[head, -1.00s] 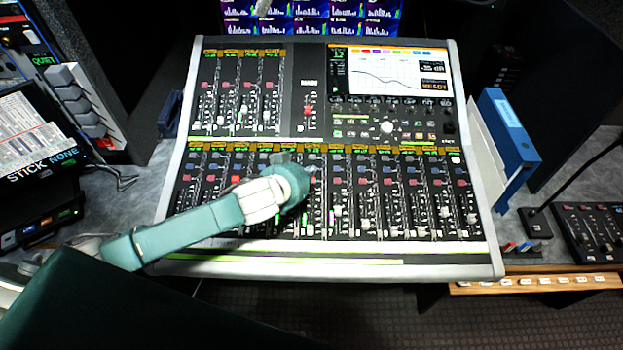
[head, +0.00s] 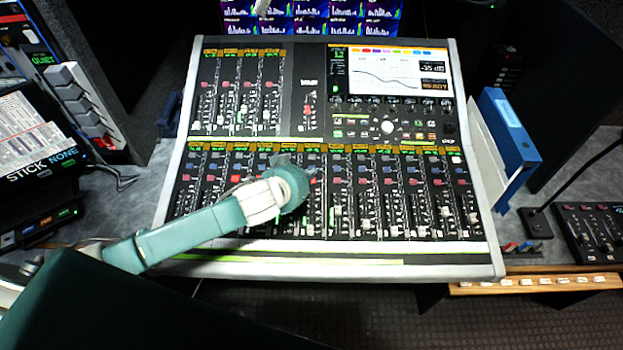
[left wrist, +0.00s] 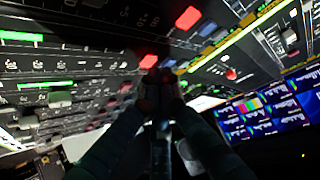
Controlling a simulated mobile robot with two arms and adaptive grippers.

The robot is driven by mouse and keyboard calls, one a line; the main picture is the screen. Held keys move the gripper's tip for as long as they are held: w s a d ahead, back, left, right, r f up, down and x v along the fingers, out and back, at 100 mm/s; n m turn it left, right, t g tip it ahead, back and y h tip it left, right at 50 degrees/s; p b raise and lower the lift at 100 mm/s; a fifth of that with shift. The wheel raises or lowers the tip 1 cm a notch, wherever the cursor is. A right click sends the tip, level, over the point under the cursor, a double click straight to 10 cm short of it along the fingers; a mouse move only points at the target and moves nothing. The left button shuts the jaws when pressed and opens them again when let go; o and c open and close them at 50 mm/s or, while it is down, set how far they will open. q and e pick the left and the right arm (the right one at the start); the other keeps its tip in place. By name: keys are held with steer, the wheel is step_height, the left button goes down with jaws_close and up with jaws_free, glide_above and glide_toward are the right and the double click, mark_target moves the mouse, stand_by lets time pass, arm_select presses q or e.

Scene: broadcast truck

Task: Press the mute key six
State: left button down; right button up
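The mixing console (head: 330,258) fills the middle of the head view. A row of red mute keys crosses its lower bank; the third from the left (head: 235,179) glows brighter. The sixth key (head: 313,181) is partly covered by my left gripper (head: 310,174), which reaches in from the left over the strips. In the left wrist view its dark fingers (left wrist: 158,88) are together, with nothing seen between them. Their tips are at or just in front of a bright red key (left wrist: 148,61); contact cannot be told. Key numbers are unreadable. My right gripper is not in view.
Faders (head: 365,226) and knobs stand close around my gripper. A screen (head: 385,70) is at the console's upper right. A blue binder (head: 512,135) stands to the right, a smaller panel (head: 590,232) beyond it. Equipment (head: 35,130) lines the left side.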

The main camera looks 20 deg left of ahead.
arm_select(q)
steer(key=shift+f, duration=0.35)
stand_by(0.3)
steer(key=shift+r, duration=0.1)
steer(key=shift+s+r+p, duration=0.15)
steer(key=shift+r+p, duration=0.65)
steer(key=shift+p, duration=0.1)
steer(key=r+p, duration=0.6)
steer(key=shift+s+d, duration=0.15)
steer(key=shift+s, duration=0.2)
steer(key=shift+f, duration=0.1)
